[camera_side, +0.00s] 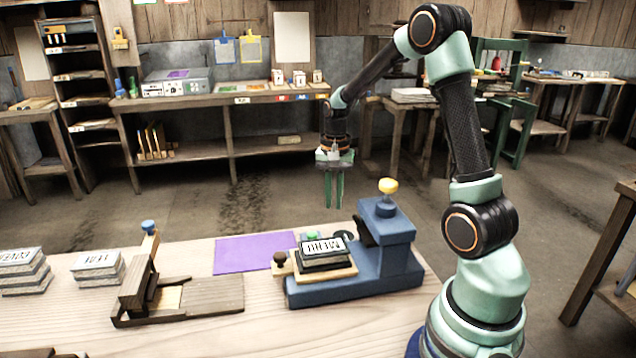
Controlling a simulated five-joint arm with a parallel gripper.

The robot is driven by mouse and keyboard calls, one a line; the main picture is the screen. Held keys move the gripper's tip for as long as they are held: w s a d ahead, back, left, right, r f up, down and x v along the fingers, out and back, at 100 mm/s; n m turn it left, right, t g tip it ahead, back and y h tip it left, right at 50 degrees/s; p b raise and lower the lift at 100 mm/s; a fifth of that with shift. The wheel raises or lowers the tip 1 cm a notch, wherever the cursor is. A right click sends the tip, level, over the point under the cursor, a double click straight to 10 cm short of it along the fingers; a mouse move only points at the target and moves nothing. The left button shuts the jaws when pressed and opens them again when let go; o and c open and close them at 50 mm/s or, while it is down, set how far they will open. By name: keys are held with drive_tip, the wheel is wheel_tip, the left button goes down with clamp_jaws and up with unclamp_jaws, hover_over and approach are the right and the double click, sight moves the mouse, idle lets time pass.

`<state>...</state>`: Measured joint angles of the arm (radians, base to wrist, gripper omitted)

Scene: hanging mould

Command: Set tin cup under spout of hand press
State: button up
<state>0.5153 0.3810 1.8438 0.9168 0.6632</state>
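A blue press-like device (352,278) stands on the right part of the wooden bench, with a yellow knob on its post. A dark block with a white "MENU" plate lies on its wooden bed. I cannot make out a spout on it. I see no tin cup in this view. My gripper (335,203) hangs in the air above and behind the bench, fingers pointing down. A gap shows between its two fingers, and nothing is between them.
A purple sheet (254,252) lies left of the press. A wooden fixture (180,298) with a blue-topped post stands further left. Stacks of lettered grey blocks (97,266) sit at the bench's left end. Bare bench top (290,332) shows in front.

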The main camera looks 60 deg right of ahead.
drive_tip(key=s+a+r+n+t, duration=0.1)
drive_tip(key=a+r+n+t, duration=0.1)
drive_tip(key=a+r+n, duration=0.6)
drive_tip(key=s+a+r+n+t, duration=0.1)
drive_tip(key=s+a+r+n, duration=0.1)
drive_tip(key=a, duration=0.4)
drive_tip(key=s+a+r+n+t, duration=0.2)
drive_tip(key=s+a+r+n, duration=0.1)
drive_tip(key=a, duration=0.3)
drive_tip(key=shift+s+a+r+n+t, duration=0.2)
drive_tip(key=shift+s+n+t, duration=0.1)
drive_tip(key=shift+s, duration=0.4)
